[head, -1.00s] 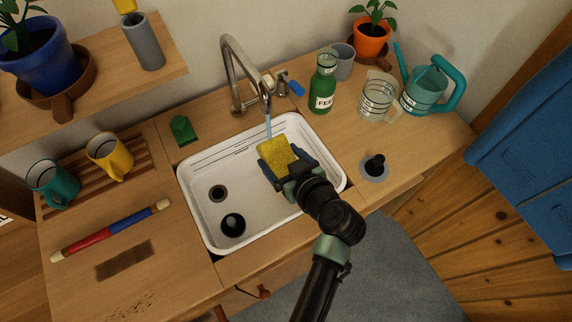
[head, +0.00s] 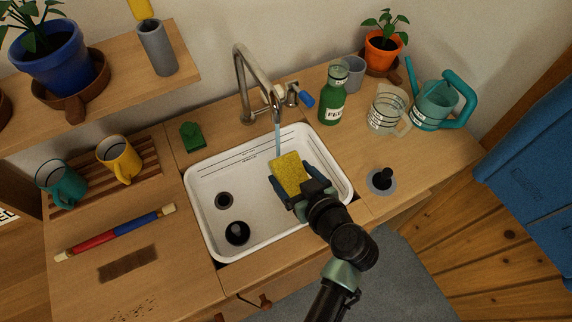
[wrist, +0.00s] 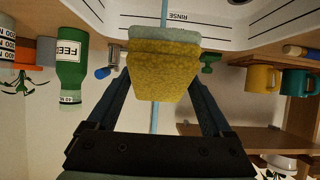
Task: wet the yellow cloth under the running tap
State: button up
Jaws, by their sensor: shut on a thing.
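The yellow cloth (head: 289,172) is a folded pad over the right part of the white sink. My gripper (head: 301,189) is shut on it, one finger on each side. The tap (head: 244,85) is running, and its thin blue stream (head: 278,140) comes down to the cloth's far edge in the head view. In the wrist view, the cloth (wrist: 162,72) shows a pale grey-green edge, and the stream (wrist: 154,118) shows on both sides of it, passing behind. I cannot tell whether water touches the cloth.
The sink (head: 212,240) has a dark drain and a black round piece in it. A green bottle (head: 333,100), a clear jug (head: 386,112) and a teal watering can (head: 432,103) stand at right. Mugs stand on a rack (head: 90,185) at left. A black plug-like piece (head: 384,178) lies right of the sink.

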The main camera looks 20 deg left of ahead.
aim_at(299, 191)
jog(key=shift+s+d, duration=0.9)
jog(key=shift+d, duration=0.2)
jog(key=shift+s+d, duration=0.85)
jog(key=shift+d, duration=0.25)
jog(key=r+p+v, duration=0.1)
jog(key=p+v, duration=0.1)
jog(key=v, duration=0.4)
jog(key=shift+p, duration=0.4)
jog(key=shift+w+a, duration=0.1)
dwell(0.7)
